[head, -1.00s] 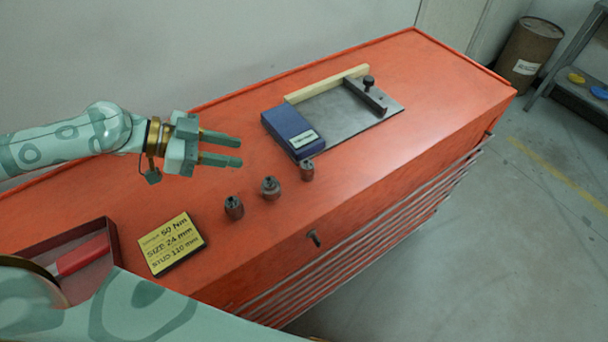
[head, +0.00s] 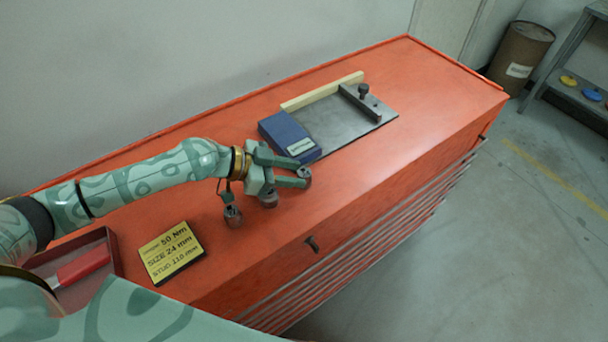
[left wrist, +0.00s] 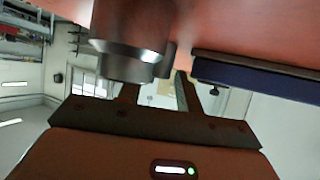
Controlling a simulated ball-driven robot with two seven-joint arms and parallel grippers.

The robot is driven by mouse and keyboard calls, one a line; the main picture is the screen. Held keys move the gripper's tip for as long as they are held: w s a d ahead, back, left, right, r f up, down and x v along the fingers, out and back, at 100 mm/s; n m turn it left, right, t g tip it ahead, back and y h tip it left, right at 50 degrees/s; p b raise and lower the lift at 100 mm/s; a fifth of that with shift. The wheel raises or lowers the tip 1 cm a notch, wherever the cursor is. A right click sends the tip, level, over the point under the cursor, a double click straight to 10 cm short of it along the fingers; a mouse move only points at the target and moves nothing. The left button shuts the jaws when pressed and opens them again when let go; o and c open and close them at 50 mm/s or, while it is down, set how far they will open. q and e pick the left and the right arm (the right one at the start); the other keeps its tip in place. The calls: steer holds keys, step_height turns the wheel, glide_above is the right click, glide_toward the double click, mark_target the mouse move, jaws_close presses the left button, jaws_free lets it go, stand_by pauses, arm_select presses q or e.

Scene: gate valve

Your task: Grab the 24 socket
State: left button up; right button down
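Three dark metal sockets stand in a row on the red cabinet top (head: 400,75). The near-left socket (head: 232,217) is clear of the fingers. The middle socket (head: 268,202) is partly hidden under my left gripper. The far-right socket (head: 305,174) is at the fingertips, partly covered; I cannot tell whether it is between them. No size marks are legible. My left gripper (head: 303,173) is open, fingers apart and pointing right. In the left wrist view a large socket (left wrist: 130,50) stands close in front of one finger. My right gripper is not in view.
A yellow card (head: 172,252) reads 50 Nm, size 24 mm, stud 110 mm. A blue box (head: 288,135) lies just beyond the fingers, by a grey metal plate (head: 340,125). A tray with a red-handled tool (head: 82,268) is at left. The cabinet top's right part is free.

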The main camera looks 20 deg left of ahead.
arm_select(q)
steer(key=shift+x, duration=0.95)
steer(key=c, duration=0.7)
steer(key=shift+r, duration=0.15)
